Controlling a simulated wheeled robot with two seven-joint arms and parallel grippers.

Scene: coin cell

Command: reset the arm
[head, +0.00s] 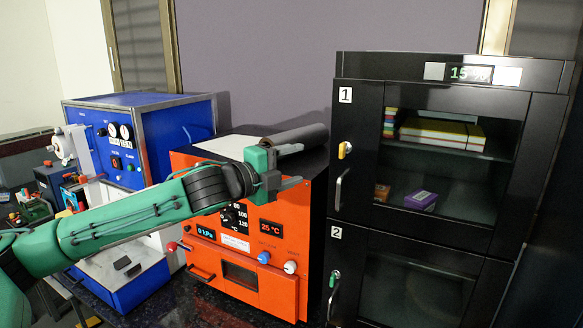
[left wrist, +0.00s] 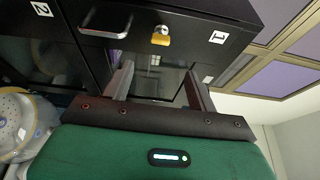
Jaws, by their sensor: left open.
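My left arm comes in from the left in the head view, green with black joints, and reaches across the front of the orange oven. My left gripper (head: 292,166) is open and appears empty, in front of the oven's upper right part. In the left wrist view the two fingers of the left gripper (left wrist: 160,82) stand apart with nothing between them. Beyond them is the black cabinet's upper door, with a handle (left wrist: 105,22) and a yellow lock (left wrist: 161,36). My right gripper is in neither view.
The orange oven (head: 240,275) has a dark cylinder (head: 300,135) on top, behind the gripper. The black cabinet (head: 440,225) stands at right with glass doors marked 1 and 2; books (head: 440,134) and a purple box (head: 421,200) sit inside. A blue machine (head: 180,112) stands at left.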

